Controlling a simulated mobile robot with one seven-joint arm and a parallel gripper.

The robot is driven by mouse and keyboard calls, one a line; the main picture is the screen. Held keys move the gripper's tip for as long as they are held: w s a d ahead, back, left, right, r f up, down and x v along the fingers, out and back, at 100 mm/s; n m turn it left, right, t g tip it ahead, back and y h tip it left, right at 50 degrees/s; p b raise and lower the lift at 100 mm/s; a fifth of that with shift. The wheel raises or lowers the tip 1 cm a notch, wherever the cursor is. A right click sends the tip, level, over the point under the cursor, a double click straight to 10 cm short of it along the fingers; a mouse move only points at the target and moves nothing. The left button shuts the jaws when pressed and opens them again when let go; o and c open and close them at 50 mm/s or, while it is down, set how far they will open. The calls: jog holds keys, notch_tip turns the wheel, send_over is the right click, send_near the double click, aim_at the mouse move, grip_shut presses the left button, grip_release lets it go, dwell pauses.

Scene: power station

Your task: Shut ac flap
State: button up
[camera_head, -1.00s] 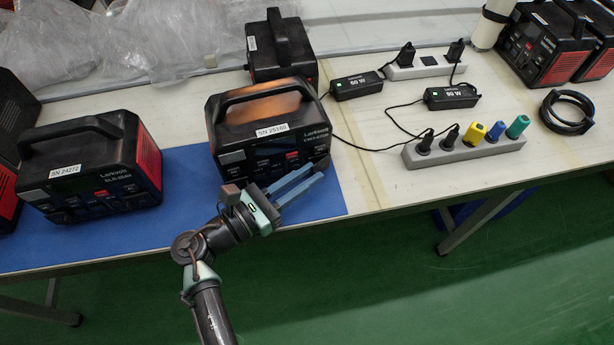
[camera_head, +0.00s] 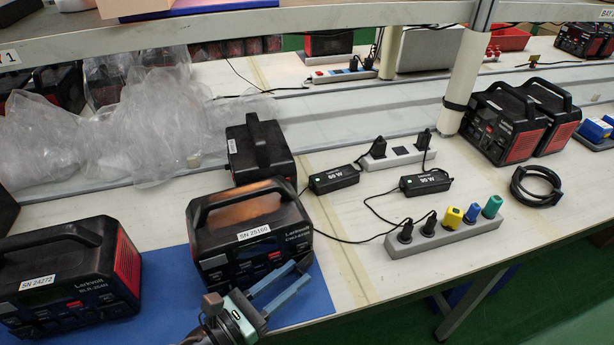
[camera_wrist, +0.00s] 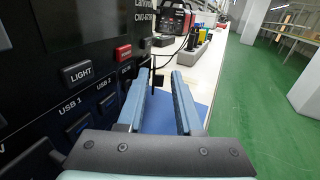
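A black power station (camera_head: 250,235) labelled SN 25169 stands on the blue mat (camera_head: 312,305), its front panel facing me. In the wrist view, its panel (camera_wrist: 75,45) fills the left side, with LIGHT, USB 1 and USB 2 buttons and a red button (camera_wrist: 123,52). I cannot pick out the AC flap or tell its position in either view. My gripper (camera_head: 298,272) is in front of the station's lower right front.
Another station (camera_head: 70,270) stands to the left, and one (camera_head: 258,150) stands behind. To the right are a power strip (camera_head: 440,238) with several plugs, adapters (camera_head: 425,182), cables and a coiled black cable (camera_head: 537,186). A shelf edge (camera_head: 250,40) crosses the top.

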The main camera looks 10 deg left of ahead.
jog(key=shift+a+r, duration=0.1)
jog(key=shift+s+d+n+t+y, duration=0.15)
jog(key=shift+d+n+t+y, duration=0.25)
jog(key=shift+n+y, duration=0.3)
jog(key=shift+s+d+n+t+y, duration=0.2)
jog(key=shift+n+t+y, duration=0.3)
jog(key=shift+y, duration=0.4)
jog(key=shift+s+n+y, duration=0.25)
jog(key=shift+n+y, duration=0.05)
jog(key=shift+y, duration=0.2)
jog(key=p+v, duration=0.1)
jog(key=v, duration=1.1)
jog(key=w+d+r+m+p, duration=0.2)
jog(key=w+r+m, duration=0.4)
jog(key=r, duration=0.3)
jog(key=w+d+r+m+y+p, duration=0.1)
jog(key=w+d+r+m+p, duration=0.2)
jog(key=w+r+m+p, duration=0.2)
jog(key=w+d+r+m+p, duration=0.2)
jog(key=w+r+m+p, duration=0.2)
jog(key=w+r+m, duration=0.4)
jog(key=shift+d+r+m+y, duration=0.35)
jog(key=shift+r+m, duration=0.55)
jog(key=shift+r, duration=2.6)
jog(key=shift+a, duration=0.15)
